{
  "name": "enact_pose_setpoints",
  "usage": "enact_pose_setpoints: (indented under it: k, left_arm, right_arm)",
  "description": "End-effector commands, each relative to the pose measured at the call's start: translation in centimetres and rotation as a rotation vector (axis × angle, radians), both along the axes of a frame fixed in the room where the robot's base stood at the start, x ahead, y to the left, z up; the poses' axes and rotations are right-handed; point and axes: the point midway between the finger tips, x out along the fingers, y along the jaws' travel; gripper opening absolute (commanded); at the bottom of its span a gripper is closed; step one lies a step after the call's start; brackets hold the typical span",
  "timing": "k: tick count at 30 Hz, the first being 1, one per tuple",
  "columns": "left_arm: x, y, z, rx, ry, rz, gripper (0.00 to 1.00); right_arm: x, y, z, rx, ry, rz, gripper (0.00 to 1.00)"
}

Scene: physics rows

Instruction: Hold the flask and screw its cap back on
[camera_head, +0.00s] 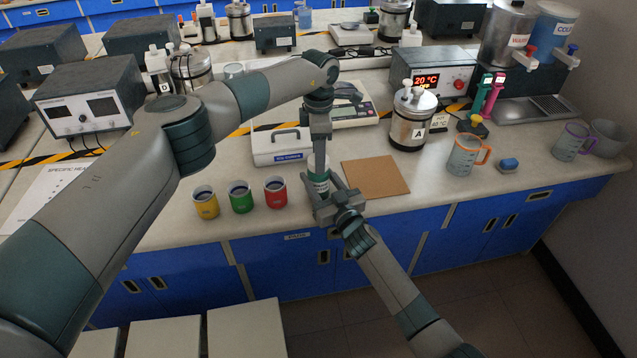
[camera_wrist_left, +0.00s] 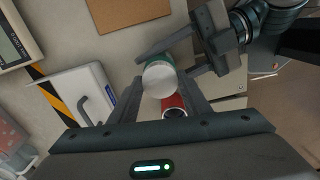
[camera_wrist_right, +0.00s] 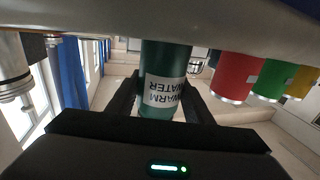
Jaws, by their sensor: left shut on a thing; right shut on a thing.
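The flask (camera_head: 319,186) is dark green with a white label and stands upright at the counter's front edge. In the right wrist view the flask (camera_wrist_right: 170,60) shows its WARM WATER label. My right gripper (camera_head: 331,194) is shut around the flask's body from the front. My left gripper (camera_head: 319,170) points straight down over the flask and is shut on the pale round cap. In the left wrist view the cap (camera_wrist_left: 160,79) lies between the left fingers, over the flask's top. Whether its thread has caught is hidden.
Red (camera_head: 276,192), green (camera_head: 241,197) and yellow (camera_head: 206,203) cups stand left of the flask. A brown board (camera_head: 375,177) lies to its right. A white lidded box (camera_head: 282,147) sits behind it.

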Motion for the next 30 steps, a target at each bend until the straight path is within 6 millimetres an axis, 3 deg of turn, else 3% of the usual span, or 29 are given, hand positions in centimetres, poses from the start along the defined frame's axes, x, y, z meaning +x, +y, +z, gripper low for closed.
enact_pose_setpoints:
  k: [8,12,13,15,30]
  left_arm:
    - [0.05,0.03,0.04,0.001,-0.002,-0.396,0.16]
    - [0.04,0.03,0.03,0.000,-0.001,-0.383,0.16]
    - [0.05,0.03,0.03,0.000,-0.001,-0.382,0.48]
    - [0.04,0.03,0.03,0.000,-0.001,-0.382,0.65]
    - [0.06,0.02,0.86,0.000,-0.002,-0.380,0.65]
  right_arm:
    - [-0.04,0.03,-0.05,0.000,0.001,0.001,0.00]
    - [-0.04,0.03,-0.05,0.000,0.001,0.001,0.00]
    - [-0.04,0.03,-0.05,0.000,0.001,0.001,0.00]
    - [-0.04,0.03,-0.05,0.000,0.001,0.001,0.00]
    - [-0.04,0.03,-0.05,0.000,0.001,0.000,0.00]
